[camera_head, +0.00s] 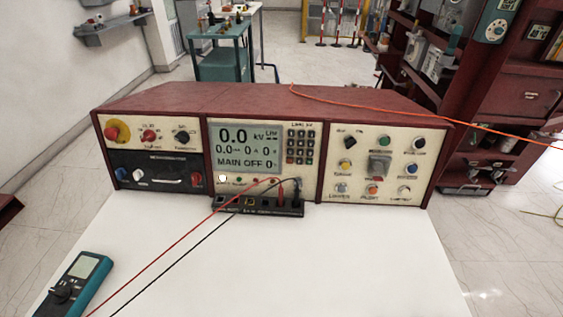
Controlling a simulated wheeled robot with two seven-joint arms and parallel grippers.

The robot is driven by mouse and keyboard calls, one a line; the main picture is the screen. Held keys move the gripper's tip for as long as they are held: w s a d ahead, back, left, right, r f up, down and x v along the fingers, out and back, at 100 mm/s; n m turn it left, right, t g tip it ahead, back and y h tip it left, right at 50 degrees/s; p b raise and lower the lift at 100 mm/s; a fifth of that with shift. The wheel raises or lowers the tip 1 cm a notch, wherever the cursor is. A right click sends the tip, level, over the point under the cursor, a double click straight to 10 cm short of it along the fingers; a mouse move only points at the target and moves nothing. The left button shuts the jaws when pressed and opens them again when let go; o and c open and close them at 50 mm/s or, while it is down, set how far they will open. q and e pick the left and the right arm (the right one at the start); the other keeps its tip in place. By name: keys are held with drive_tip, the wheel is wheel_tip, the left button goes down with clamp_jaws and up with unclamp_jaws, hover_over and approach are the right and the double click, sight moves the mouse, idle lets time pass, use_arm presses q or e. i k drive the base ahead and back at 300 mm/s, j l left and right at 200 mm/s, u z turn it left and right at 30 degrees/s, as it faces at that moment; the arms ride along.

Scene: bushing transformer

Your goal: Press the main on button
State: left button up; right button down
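The dark red transformer test console (265,98) stands across the back of the white table. Its display (246,147) reads 0.0 kV and MAIN OFF. The right panel (328,178) carries several buttons, with small labels I cannot read surely. A green button (384,140) is at its top middle, an orange button (372,189) at its bottom middle, and a yellow button (345,167) at its left. I cannot tell which one is the main on button. Neither of my grippers is in view.
A teal multimeter (75,283) lies at the table's front left. Red and black leads (178,238) run from the console's lower sockets across the table. An orange cable (420,109) crosses the console top to the right. The white table (330,265) is clear at front right.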

sight(385, 142)
drive_tip(key=l+u, duration=0.2)
drive_tip(key=l, duration=0.2)
drive_tip(key=l+u, duration=0.25)
drive_tip(key=l, duration=0.2)
drive_tip(key=l+u, duration=0.2)
drive_tip(key=l, duration=0.25)
drive_tip(key=l+u, duration=0.25)
drive_tip(key=l, duration=0.15)
drive_tip(key=k+l+u, duration=0.2)
drive_tip(key=l, duration=0.2)
drive_tip(key=l+u, duration=0.25)
drive_tip(key=l, duration=0.15)
drive_tip(key=k+l+u, duration=0.2)
drive_tip(key=l, duration=0.15)
